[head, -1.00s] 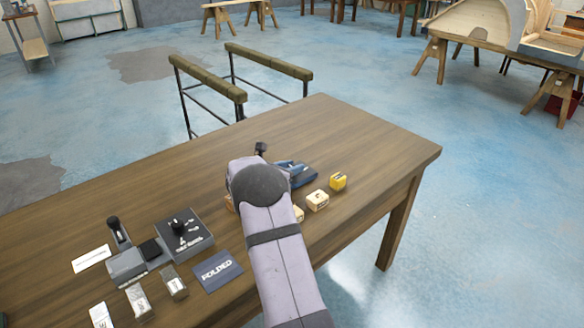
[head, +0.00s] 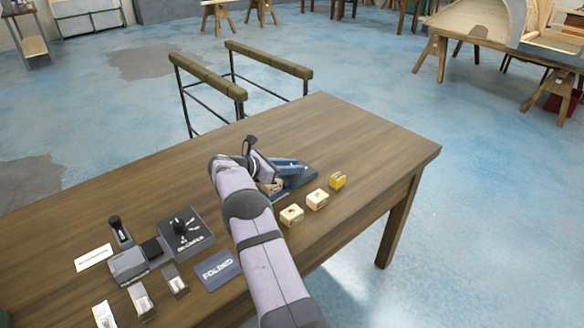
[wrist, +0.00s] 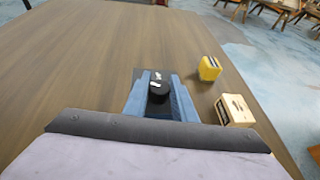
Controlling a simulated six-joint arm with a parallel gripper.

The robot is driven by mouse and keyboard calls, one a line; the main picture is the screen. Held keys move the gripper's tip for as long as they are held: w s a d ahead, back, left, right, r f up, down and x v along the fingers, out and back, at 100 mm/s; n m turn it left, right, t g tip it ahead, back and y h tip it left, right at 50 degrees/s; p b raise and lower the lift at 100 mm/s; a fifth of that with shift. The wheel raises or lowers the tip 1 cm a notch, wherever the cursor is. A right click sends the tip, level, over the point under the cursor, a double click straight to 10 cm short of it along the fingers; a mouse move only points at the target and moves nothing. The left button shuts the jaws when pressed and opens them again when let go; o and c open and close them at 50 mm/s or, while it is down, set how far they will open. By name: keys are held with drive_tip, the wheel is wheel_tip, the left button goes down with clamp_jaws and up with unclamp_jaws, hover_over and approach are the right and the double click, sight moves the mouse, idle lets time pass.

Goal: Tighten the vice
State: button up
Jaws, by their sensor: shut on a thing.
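The blue vice (head: 292,168) stands on the table on a dark blue base. In the wrist view the vice (wrist: 180,100) shows two blue side walls with a dark round piece (wrist: 158,88), marked white on top, between them. My gripper (head: 264,178) is at the left, near end of the vice. It is shut on a part there, which seems to be the vice handle; my own grey wrist hides the fingertips and most of that part. A small wooden piece (head: 270,187) shows just beside my gripper; I cannot tell whether it touches.
Two wooden blocks (head: 317,199) and a yellow block (head: 337,180) sit right of the vice. A black-knobbed box (head: 181,233), a "FOLDED" card (head: 217,269) and several small holders lie at left. The far part of the wooden table (head: 350,130) is clear.

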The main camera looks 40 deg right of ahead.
drive_tip(key=shift+r, duration=0.15)
drive_tip(key=o, duration=1)
drive_tip(key=shift+o, duration=0.2)
drive_tip(key=shift+a, duration=0.1)
drive_tip(key=shift+b+v, duration=0.7)
drive_tip(key=shift+v, duration=2.9)
